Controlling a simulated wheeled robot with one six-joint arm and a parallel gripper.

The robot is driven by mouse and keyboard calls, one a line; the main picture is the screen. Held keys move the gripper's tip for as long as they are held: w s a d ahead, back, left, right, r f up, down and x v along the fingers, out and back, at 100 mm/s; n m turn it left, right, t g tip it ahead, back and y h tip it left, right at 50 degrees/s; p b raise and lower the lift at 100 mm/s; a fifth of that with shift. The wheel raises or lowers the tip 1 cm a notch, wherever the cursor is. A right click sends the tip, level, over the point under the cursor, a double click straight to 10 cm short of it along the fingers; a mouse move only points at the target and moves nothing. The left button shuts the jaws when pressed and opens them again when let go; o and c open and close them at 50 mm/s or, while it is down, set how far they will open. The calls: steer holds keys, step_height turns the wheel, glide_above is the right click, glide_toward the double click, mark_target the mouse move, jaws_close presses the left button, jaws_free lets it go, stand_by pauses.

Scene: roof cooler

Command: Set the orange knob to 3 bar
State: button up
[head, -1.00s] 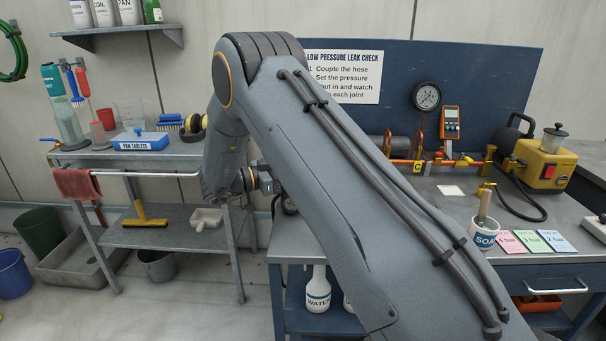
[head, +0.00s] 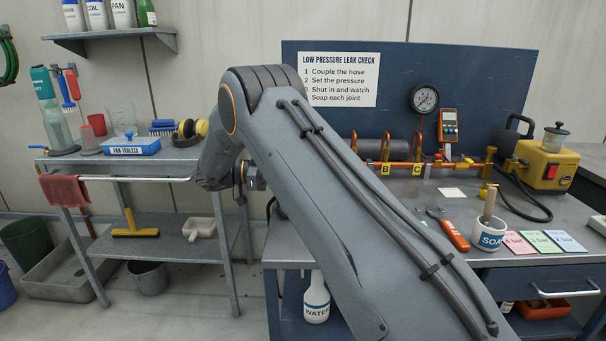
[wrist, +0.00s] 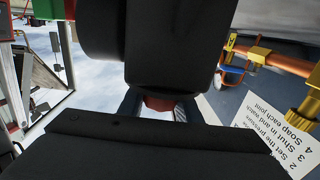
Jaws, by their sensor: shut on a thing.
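In the wrist view, a small part of an orange-red knob (wrist: 158,103) shows between the two dark blue-grey fingers of my gripper (wrist: 160,107). The fingers touch or closely flank it on both sides, and I take them as shut on it. A large black body (wrist: 160,45) stands directly beyond the knob and hides most of what is around it. No scale or pointer on the knob can be read. In the head view, my arm hides the gripper and the knob. A round pressure gauge (head: 424,99) hangs on the blue back panel; its reading is too small to tell.
Copper pipework (head: 400,168) with valves and tags B and C runs along the workbench (head: 425,190). A yellow pump (head: 545,165), soap cup (head: 486,237) and coloured cards (head: 546,242) stand right. An instruction sheet (head: 338,80) is on the panel. A metal shelf unit (head: 130,165) stands left.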

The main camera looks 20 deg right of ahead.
steer(key=o, duration=1.1)
steer(key=shift+d+r, duration=0.1)
steer(key=shift+d, duration=0.05)
steer(key=shift+c, duration=0.2)
step_height(320, 180, up, 3)
steer(key=shift+r+p, duration=0.1)
steer(key=shift+p, duration=0.5)
step_height(320, 180, up, 7)
steer(key=p, duration=1.2)
